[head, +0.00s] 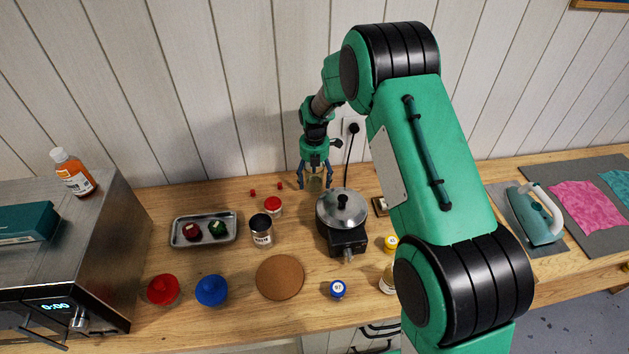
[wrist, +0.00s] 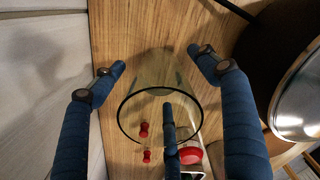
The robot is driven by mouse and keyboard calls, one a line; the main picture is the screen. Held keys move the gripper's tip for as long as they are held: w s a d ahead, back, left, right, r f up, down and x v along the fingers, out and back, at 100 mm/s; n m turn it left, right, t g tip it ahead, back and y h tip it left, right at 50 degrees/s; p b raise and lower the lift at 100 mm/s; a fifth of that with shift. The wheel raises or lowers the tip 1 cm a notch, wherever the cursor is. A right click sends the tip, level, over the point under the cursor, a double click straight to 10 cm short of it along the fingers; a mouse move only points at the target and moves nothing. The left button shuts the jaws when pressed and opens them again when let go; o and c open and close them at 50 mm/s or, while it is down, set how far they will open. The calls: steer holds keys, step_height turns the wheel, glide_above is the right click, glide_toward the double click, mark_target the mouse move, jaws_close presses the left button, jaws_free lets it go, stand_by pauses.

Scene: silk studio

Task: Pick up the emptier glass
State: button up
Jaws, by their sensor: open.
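My gripper (head: 314,186) is open, pointing down at the back of the wooden counter. A clear, slightly yellowish glass (wrist: 158,82) with a dark rim stands between its spread fingers in the wrist view. A finger shows on the left and on the right, each with a gap to the glass. A third finger overlaps the near rim; I cannot tell whether it touches. No clear liquid level shows in this glass. In the head view the fingers partly hide it. I cannot make out a second glass for sure.
A lidded pot (head: 342,208) on a dark burner stands close to the gripper's right. Small red pieces (wrist: 144,130) lie near the glass. The wall is close behind.

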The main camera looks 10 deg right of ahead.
steer(key=shift+f, duration=0.55)
steer(key=c, duration=1.6)
